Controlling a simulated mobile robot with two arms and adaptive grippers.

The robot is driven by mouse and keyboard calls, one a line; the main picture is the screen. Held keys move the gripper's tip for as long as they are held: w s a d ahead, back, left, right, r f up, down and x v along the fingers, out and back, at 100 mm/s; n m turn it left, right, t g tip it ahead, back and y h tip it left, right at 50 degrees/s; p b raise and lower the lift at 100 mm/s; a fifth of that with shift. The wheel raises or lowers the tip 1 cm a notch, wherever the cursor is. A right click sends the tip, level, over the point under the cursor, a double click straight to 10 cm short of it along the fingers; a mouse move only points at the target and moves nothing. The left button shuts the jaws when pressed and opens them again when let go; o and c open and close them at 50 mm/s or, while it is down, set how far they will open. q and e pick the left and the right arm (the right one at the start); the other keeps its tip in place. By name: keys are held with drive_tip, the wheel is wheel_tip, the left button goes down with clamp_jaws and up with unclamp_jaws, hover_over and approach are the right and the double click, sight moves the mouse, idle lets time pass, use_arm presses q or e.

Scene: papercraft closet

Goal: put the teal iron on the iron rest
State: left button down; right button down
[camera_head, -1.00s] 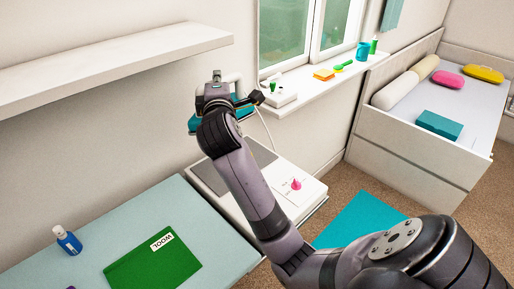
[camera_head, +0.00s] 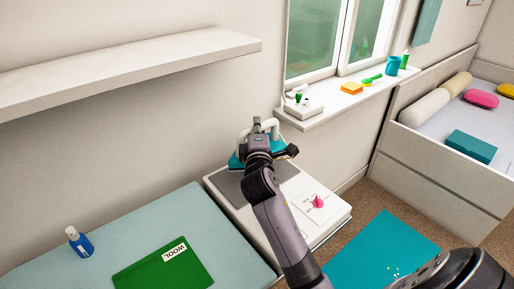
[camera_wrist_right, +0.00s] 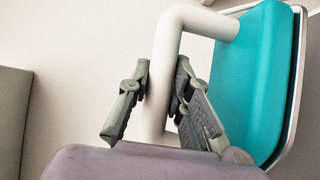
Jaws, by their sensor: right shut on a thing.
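The teal iron (camera_head: 237,161) has a white handle. My right gripper (camera_head: 262,128) is shut on that handle, and the iron is at the back edge of the dark grey iron rest (camera_head: 229,188) on the white cabinet. My arm hides part of the iron and the rest. I cannot tell whether the iron touches the rest. In the right wrist view, the fingers (camera_wrist_right: 156,105) close around the white handle (camera_wrist_right: 163,60), with the teal body (camera_wrist_right: 250,80) and its metal sole plate tilted at the right. My left gripper is not in view.
A pink cone-like item (camera_head: 317,202) sits on white paper on the cabinet. A pale table (camera_head: 130,232) holds a green WOOL cloth (camera_head: 160,265) and a blue bottle (camera_head: 79,242). A white shelf (camera_head: 130,70) and a window sill (camera_head: 345,98) project from the walls.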

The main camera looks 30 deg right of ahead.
drive_tip(key=shift+f, duration=0.85)
drive_tip(key=shift+f+b, duration=0.45)
drive_tip(key=shift+f, duration=1.5)
drive_tip(key=c, duration=1.9)
unclamp_jaws()
drive_tip(key=shift+f, duration=0.3)
drive_tip(key=o, duration=0.4)
drive_tip(key=shift+o, duration=0.2)
drive_tip(key=shift+s+a+r, duration=0.1)
drive_tip(key=shift+s+r, duration=0.05)
